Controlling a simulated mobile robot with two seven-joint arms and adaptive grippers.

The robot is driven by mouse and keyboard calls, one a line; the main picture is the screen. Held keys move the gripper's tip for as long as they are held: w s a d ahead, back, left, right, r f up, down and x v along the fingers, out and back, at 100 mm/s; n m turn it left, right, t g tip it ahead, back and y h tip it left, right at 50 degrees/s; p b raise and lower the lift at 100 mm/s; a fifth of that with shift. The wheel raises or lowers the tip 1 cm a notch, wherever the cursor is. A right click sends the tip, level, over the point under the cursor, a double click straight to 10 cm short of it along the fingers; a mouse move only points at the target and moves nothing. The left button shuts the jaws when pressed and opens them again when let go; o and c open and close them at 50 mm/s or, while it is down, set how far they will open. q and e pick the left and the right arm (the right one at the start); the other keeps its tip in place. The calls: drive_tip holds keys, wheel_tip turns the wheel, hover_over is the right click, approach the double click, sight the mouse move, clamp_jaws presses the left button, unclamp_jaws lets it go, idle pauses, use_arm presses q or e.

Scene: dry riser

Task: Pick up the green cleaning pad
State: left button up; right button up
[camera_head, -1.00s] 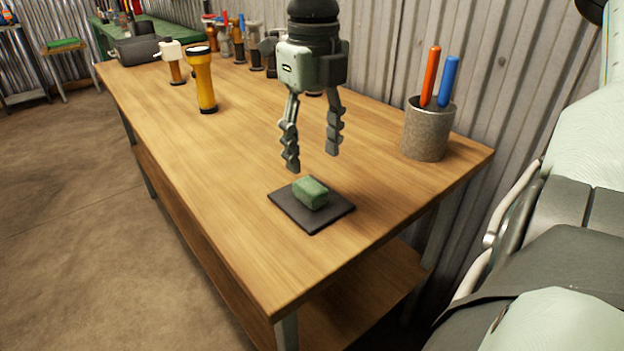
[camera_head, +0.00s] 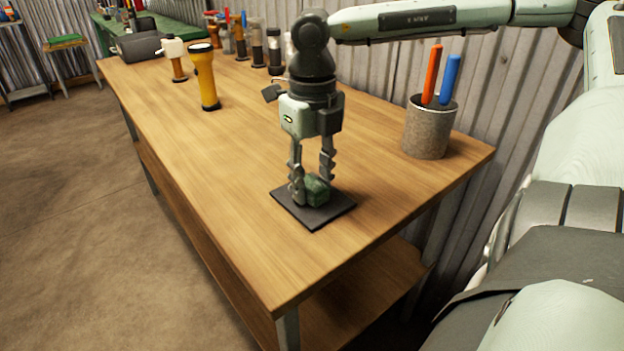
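The green cleaning pad (camera_head: 318,188) is a small block on a dark square mat (camera_head: 318,217) near the right end of the wooden workbench. My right gripper (camera_head: 312,189) points straight down over it. One finger is at the pad's left front side and partly hides it. The other finger is at its back right, its tip partly hidden by the pad. The fingers are apart with the pad between them; I cannot tell whether both press on it. The pad appears to rest on the mat. My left gripper is not in view.
A grey cup (camera_head: 428,132) with a red and a blue stick stands right of my gripper. A yellow flashlight (camera_head: 204,78) stands at the left, with several bottles or tools behind. The corrugated wall (camera_head: 400,70) borders the bench. The bench's left middle (camera_head: 225,170) is clear.

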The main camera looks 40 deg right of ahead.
sight(310, 181)
drive_tip(key=c, duration=0.4)
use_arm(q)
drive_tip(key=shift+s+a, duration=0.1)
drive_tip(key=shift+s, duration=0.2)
use_arm(e)
drive_tip(key=shift+c, duration=0.3)
drive_tip(key=shift+r, duration=0.5)
drive_tip(key=r, duration=0.3)
drive_tip(key=shift+w+d+r, duration=0.1)
drive_tip(key=shift+w+r, duration=0.2)
drive_tip(key=shift+w, duration=0.05)
use_arm(q)
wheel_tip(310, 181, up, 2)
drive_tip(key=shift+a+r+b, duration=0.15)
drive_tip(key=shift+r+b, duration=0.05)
drive_tip(key=shift+b, duration=0.35)
use_arm(e)
drive_tip(key=w+d+r, duration=0.1)
drive_tip(key=w+r, duration=0.5)
drive_tip(key=w, duration=0.5)
drive_tip(key=shift+r, duration=0.25)
